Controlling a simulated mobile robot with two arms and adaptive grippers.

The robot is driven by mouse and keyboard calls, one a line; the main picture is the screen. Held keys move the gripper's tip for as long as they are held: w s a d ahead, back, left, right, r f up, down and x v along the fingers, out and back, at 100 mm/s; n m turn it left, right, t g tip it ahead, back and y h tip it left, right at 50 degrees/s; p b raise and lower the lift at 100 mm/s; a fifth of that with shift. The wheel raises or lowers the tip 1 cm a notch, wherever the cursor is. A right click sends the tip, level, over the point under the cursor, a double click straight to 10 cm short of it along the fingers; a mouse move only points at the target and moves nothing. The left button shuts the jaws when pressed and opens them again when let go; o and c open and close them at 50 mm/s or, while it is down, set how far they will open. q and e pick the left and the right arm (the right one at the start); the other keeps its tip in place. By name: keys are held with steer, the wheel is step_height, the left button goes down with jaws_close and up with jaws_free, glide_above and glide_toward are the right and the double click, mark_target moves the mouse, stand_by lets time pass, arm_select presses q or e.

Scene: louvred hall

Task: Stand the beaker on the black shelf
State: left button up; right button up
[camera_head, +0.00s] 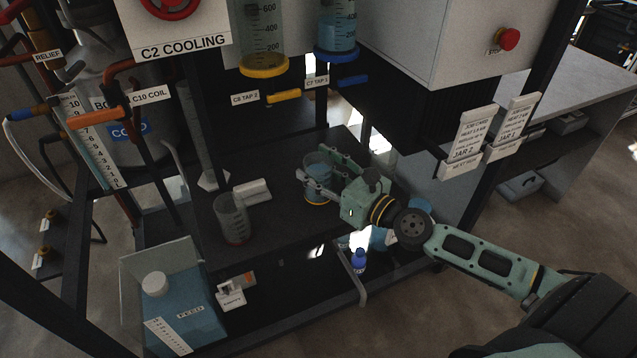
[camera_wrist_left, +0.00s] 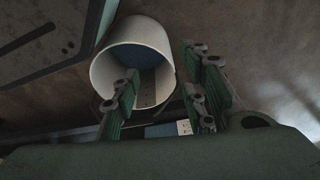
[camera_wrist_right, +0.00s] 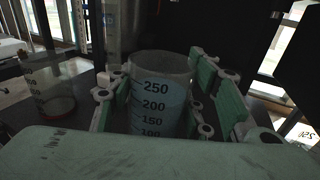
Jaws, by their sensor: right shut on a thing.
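The beaker (camera_head: 317,188), clear with blue liquid and an orange-yellow base, is upright between the fingers of my right gripper (camera_head: 325,180). In the right wrist view the beaker (camera_wrist_right: 160,100) shows marks up to 250, with the fingers (camera_wrist_right: 160,105) on both sides of it. The gripper hides its lower part there. The black shelf (camera_head: 285,228) lies beneath it; I cannot tell whether its base touches the surface. My left gripper (camera_wrist_left: 160,95) is out of the head view; in its wrist view its fingers are apart, with a white round vessel (camera_wrist_left: 102,70) beyond them.
A second beaker with a red base (camera_head: 231,222) stands to the left on the dark surface, near a white block (camera_head: 252,190). Measuring cylinders (camera_head: 264,45) and taps (camera_head: 283,96) hang above.

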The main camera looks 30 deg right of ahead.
step_height(320, 180, down, 3)
steer(key=b, duration=0.3)
steer(key=shift+f, duration=0.2)
arm_select(q)
step_height(320, 180, up, 11)
steer(key=w, duration=0.2)
steer(key=shift+w+f+t, duration=0.2)
steer(key=shift+w+t, duration=0.1)
steer(key=shift+d+r, duration=0.1)
steer(key=shift+r, duration=0.1)
arm_select(e)
steer(key=shift+f, duration=0.15)
steer(key=o, duration=1.5)
arm_select(q)
steer(key=shift+r, duration=0.25)
arm_select(e)
steer(key=shift+f, duration=0.1)
